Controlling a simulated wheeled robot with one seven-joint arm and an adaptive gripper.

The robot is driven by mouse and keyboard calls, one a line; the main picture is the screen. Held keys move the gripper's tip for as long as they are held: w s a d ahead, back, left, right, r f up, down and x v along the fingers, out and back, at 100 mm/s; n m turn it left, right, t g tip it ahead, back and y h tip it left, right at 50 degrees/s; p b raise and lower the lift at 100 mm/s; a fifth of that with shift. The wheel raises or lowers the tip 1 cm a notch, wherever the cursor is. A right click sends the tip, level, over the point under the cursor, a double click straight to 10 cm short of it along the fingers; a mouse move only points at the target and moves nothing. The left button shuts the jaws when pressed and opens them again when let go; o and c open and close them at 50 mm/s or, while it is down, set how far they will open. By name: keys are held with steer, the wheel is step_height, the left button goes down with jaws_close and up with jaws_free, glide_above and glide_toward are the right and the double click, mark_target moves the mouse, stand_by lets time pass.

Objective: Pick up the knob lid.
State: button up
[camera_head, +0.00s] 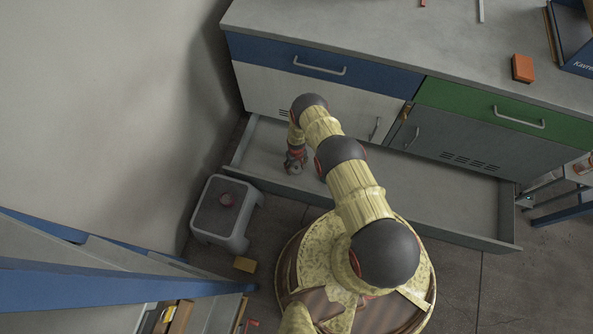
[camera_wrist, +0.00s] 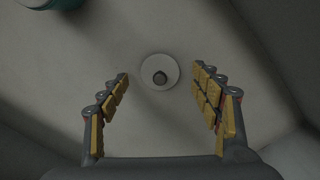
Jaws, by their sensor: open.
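The knob lid (camera_wrist: 148,68) is a small pale round disc with a dark knob at its centre. In the wrist view it lies on a pale flat surface, ahead of the fingertips and roughly between their lines. My gripper (camera_wrist: 160,82) is open and empty, with yellow-padded fingers on either side and apart from the lid. In the head view my gripper (camera_head: 296,160) reaches down into the left part of the open bottom drawer (camera_head: 440,198). I cannot make out the lid in the head view.
A teal object (camera_wrist: 50,2) shows at the wrist view's top left. Blue and green bench drawers (camera_head: 500,112) rise behind. The drawer's right part looks empty.

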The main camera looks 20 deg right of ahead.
steer(key=shift+f, duration=0.9)
steer(key=shift+w, duration=0.1)
steer(key=shift+r, duration=0.1)
steer(key=shift+c, duration=0.5)
steer(key=c, duration=0.9)
